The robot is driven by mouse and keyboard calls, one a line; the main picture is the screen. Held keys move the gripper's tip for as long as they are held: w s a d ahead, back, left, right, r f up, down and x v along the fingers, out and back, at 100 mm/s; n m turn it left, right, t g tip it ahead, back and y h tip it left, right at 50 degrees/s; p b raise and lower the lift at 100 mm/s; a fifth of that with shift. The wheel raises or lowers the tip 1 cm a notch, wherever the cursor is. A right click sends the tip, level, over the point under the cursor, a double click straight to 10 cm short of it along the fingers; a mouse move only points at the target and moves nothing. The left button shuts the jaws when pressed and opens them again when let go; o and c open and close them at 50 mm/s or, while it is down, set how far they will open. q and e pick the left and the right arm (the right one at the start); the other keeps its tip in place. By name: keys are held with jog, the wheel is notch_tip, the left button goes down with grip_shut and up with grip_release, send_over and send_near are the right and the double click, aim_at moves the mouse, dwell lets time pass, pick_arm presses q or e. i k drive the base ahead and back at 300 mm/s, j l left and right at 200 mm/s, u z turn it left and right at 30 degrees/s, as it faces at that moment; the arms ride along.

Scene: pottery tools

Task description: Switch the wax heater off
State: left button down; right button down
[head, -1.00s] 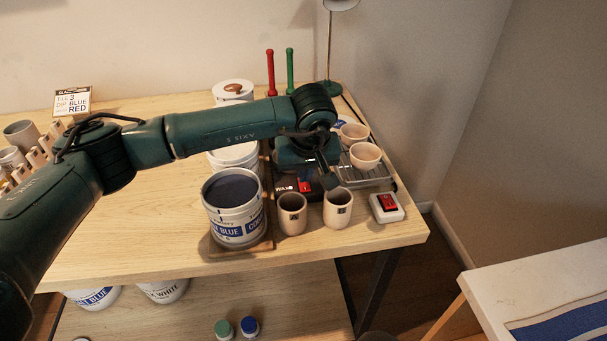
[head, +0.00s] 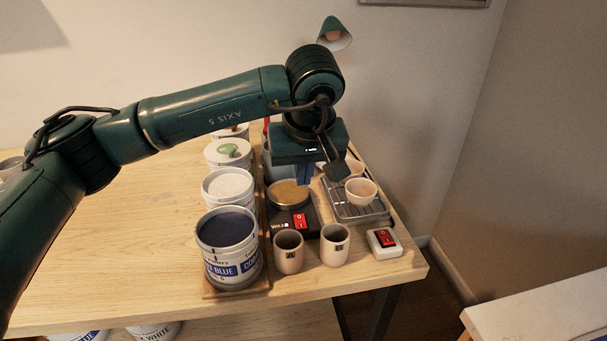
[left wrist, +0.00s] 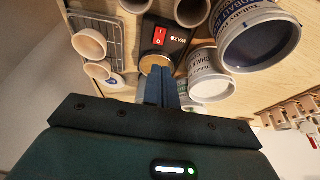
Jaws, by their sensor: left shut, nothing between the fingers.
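The wax heater (head: 281,231) is a black box marked "WAX" near the front of the table, with a round pan of tan wax (head: 288,194) on top. Its red rocker switch (head: 300,221) is on the front. I cannot tell which side of the rocker is pressed. In the left wrist view the heater (left wrist: 178,40) and its red switch (left wrist: 160,36) show beyond my fingers. My left gripper (head: 305,176) is shut and empty, pointing down behind the pan and apart from the switch. It also shows in the left wrist view (left wrist: 158,82). My right gripper is out of view.
Two clay cups (head: 288,251) stand in front of the heater. A white box with a red switch (head: 384,242) lies to their right. A wire rack (head: 358,211) with bowls is right of the heater. Glaze buckets (head: 230,247) line its left.

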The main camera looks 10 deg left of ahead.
aim_at(301, 223)
jog(key=j+z, duration=0.35)
jog(key=j, duration=0.2)
jog(key=j+z, duration=0.4)
jog(key=j, duration=0.2)
